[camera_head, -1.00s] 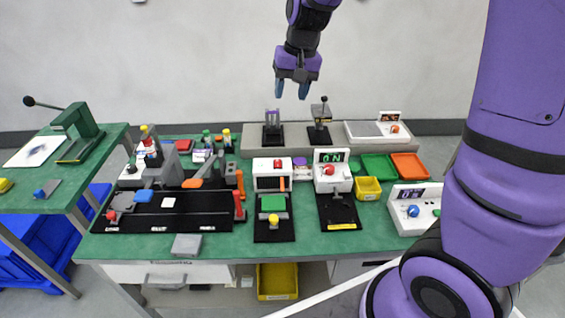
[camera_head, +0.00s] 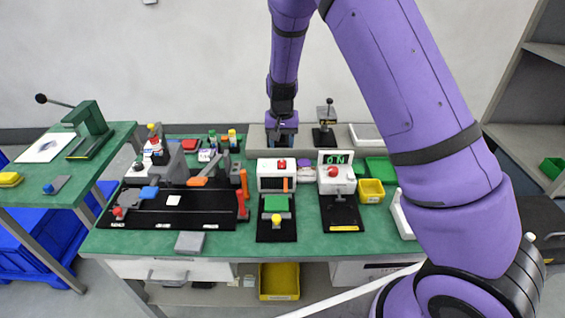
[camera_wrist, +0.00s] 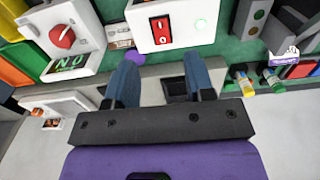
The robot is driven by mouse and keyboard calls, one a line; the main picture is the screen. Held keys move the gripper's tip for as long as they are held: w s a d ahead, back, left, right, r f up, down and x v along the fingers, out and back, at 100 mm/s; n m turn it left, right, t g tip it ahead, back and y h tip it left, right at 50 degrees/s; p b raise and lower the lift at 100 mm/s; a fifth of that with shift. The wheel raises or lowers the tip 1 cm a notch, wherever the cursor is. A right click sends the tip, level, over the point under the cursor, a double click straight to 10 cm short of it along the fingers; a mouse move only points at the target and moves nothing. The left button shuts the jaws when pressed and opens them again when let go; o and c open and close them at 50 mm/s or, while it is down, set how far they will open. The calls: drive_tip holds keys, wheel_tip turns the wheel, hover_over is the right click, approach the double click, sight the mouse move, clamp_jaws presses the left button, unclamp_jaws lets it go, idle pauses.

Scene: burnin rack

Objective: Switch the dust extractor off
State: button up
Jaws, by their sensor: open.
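No label that I can read names the dust extractor. A white box with a red rocker switch (camera_wrist: 162,30) faces me in the wrist view; in the head view it is a white unit (camera_head: 265,185) with red on top. To its right in the head view stands a white box with a red knob (camera_head: 333,171) and a green display (camera_head: 336,159) reading ON; the knob also shows in the wrist view (camera_wrist: 62,37). My gripper (camera_head: 281,147) is behind the rocker-switch unit, fingers apart and empty (camera_wrist: 162,62). The rocker box lies just beyond the fingertips in the wrist view.
A grey ledge (camera_head: 254,141) runs along the back, with a dark lever stand (camera_head: 325,125) to the right of my gripper. A yellow bin (camera_head: 370,191) and green tray (camera_head: 380,168) lie at right. Several bottles stand left. My arm hides the table's right end.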

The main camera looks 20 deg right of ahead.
sight(282, 166)
wheel_tip(282, 166, down, 8)
drive_tip(key=shift+f, duration=0.25)
